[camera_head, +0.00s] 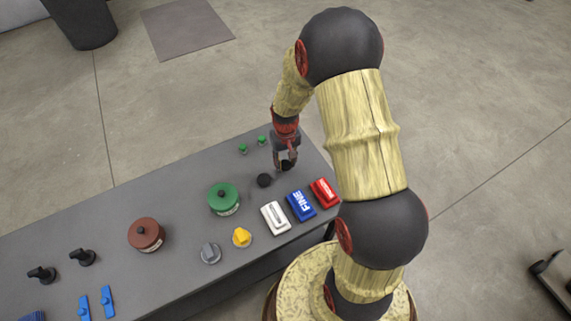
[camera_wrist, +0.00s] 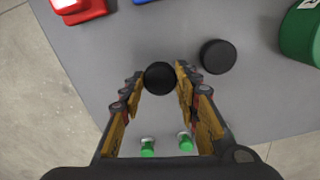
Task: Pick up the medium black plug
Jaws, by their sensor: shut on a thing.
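A round black plug (camera_wrist: 160,78) sits between the fingertips of my gripper (camera_wrist: 160,84), with a finger on each side touching it. In the head view my gripper (camera_head: 286,160) is low over the right end of the grey table, and the held plug (camera_head: 287,167) shows partly behind the fingers. A second black plug (camera_head: 264,180) stands on the table just left of the gripper; it also shows in the wrist view (camera_wrist: 218,56). I cannot tell whether the held plug is clear of the table.
The grey table (camera_head: 180,205) also bears a green cylinder (camera_head: 223,198), a brown-red one (camera_head: 146,234), white (camera_head: 275,217), blue (camera_head: 301,205) and red (camera_head: 325,192) blocks, and a yellow knob (camera_head: 242,237). Two small green pieces (camera_wrist: 147,147) lie near my gripper.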

